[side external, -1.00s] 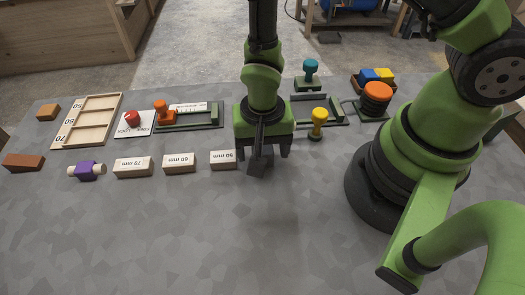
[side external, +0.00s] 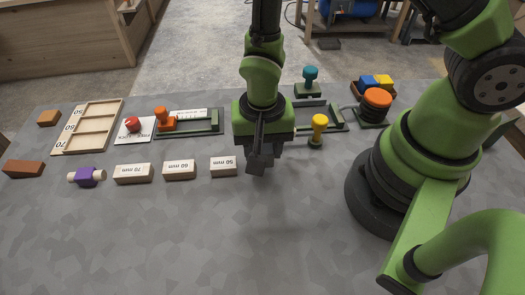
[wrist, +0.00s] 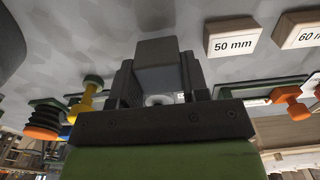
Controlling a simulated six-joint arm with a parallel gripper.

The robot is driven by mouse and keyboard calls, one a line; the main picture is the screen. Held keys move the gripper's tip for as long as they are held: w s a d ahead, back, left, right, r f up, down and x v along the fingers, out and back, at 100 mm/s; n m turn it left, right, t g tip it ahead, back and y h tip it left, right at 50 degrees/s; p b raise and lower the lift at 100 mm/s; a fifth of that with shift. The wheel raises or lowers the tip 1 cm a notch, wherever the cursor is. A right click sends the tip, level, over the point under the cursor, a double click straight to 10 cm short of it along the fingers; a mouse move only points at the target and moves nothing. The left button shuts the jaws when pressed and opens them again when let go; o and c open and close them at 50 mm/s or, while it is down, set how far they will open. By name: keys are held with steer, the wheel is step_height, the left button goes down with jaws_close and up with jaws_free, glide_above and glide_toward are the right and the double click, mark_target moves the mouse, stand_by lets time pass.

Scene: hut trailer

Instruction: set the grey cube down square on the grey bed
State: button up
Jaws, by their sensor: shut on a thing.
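The grey cube (side external: 258,162) is between the fingers of my gripper (side external: 262,150) in the side view, at or just above the grey tabletop. In the wrist view the cube (wrist: 157,50) sticks out past the fingertips of my gripper (wrist: 158,76), which is shut on it. I cannot tell whether its underside touches the table. I cannot make out a separate grey bed; my gripper and arm hide part of the area behind the cube.
The 50 mm block (side external: 223,166) lies close left of the cube, with the 60 mm block (side external: 179,170) beyond. A yellow-knobbed piece (side external: 318,128) stands to the right, near a green frame (side external: 338,126). The table front (side external: 230,240) is clear.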

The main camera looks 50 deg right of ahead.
step_height(320, 180, up, 8)
steer(key=shift+w+d+f, duration=0.1)
steer(key=shift+w+d, duration=0.05)
steer(key=w+d+r+n, duration=0.4)
steer(key=d+r+n, duration=0.2)
steer(key=d+n, duration=0.25)
steer(key=n, duration=1)
glide_above(234, 209)
steer(key=shift+m, duration=0.25)
step_height(234, 209, down, 11)
steer(key=shift+r, duration=0.1)
steer(key=shift+f, duration=2.45)
steer(key=o, duration=0.9)
steer(key=shift+f, duration=0.1)
